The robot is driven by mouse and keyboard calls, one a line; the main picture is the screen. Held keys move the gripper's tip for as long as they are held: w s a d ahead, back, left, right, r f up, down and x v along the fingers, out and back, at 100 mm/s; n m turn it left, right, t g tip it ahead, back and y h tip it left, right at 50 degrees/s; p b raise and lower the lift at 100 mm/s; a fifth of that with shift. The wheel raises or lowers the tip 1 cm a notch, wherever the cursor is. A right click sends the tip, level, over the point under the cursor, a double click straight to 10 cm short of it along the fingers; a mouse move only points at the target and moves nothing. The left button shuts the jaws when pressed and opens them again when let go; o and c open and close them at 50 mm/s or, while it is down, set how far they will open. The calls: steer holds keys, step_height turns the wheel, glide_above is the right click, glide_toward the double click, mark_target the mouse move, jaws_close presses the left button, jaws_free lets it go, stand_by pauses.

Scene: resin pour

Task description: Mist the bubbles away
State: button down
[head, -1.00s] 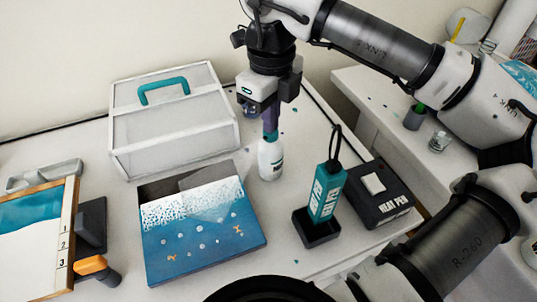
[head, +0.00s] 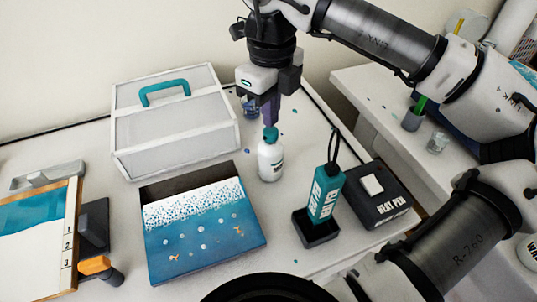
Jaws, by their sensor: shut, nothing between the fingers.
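A white spray bottle (head: 270,163) with a teal top stands upright on the table. My gripper (head: 270,121) points down directly above its teal top, with the fingers together and nothing between them. The fingertips are at or just above the cap; I cannot tell if they touch it. The resin panel (head: 203,247) lies left of the bottle, with a blue lower part, a white speckled band and a dark upper edge. Several pale round bubble-like spots (head: 201,229) and small orange shapes show on its blue part.
A white box with a teal handle (head: 175,130) stands behind the panel. A teal heat pen (head: 323,192) stands in a black holder right of the bottle, beside a black heat pen unit (head: 377,194).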

steer(key=shift+f, duration=0.25)
steer(key=shift+f+b, duration=0.85)
steer(key=shift+b, duration=0.2)
steer(key=shift+r, duration=0.1)
steer(key=shift+r+p, duration=0.65)
steer(key=shift+r, duration=0.35)
steer(key=shift+s+f, duration=0.1)
